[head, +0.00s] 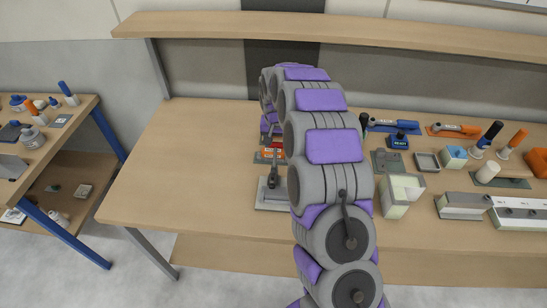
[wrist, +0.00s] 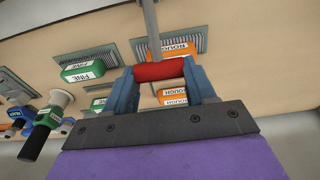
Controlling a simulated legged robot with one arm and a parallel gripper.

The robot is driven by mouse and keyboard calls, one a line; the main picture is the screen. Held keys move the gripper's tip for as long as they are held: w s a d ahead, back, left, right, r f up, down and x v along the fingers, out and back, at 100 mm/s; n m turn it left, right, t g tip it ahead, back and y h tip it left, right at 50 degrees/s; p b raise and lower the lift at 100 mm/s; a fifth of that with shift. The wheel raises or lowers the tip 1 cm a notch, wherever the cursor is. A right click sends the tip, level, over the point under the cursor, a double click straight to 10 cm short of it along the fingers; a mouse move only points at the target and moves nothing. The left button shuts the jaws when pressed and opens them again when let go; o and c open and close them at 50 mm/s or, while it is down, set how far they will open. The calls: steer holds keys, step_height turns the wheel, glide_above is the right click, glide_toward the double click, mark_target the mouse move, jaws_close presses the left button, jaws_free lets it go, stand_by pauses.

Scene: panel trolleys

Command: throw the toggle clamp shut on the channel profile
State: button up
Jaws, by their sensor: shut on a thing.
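In the wrist view my gripper (wrist: 160,72) is shut on a red cylindrical grip (wrist: 157,69), which lies crosswise between the two blue-grey fingers. A thin grey rod (wrist: 149,15) runs from the grip to the top of the picture; the grip looks like the toggle clamp's handle. In the head view a dark clamp-like part (head: 273,176) stands on a pale grey metal piece (head: 272,198), perhaps the channel profile, near the bench's front. My arm covers the area just right of it and hides my gripper there. The clamp's arm position cannot be told.
Orange blocks marked ROUGH (wrist: 178,49) and green blocks marked FINE (wrist: 90,65) sit on grey mats. Right of my arm are a pale block (head: 401,193), metal profiles (head: 465,206) and several tools. The bench's left part (head: 190,170) is clear. A shelf (head: 220,25) runs above.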

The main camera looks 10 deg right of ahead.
steer(key=shift+w+f, duration=0.1)
steer(key=shift+f, duration=0.1)
steer(key=shift+w+d+f, duration=0.15)
steer(key=shift+w+f, duration=0.15)
steer(key=shift+f, duration=0.7)
steer(key=o, duration=0.9)
steer(key=shift+w, duration=0.1)
steer(key=shift+o, duration=0.2)
steer(key=shift+r, duration=0.15)
steer(key=shift+s+r+p, duration=0.15)
steer(key=shift+r+p, duration=0.25)
steer(key=shift+r, duration=0.55)
steer(key=shift+s+r+p, duration=0.15)
steer(key=shift+r+p, duration=0.25)
steer(key=shift+r, duration=0.55)
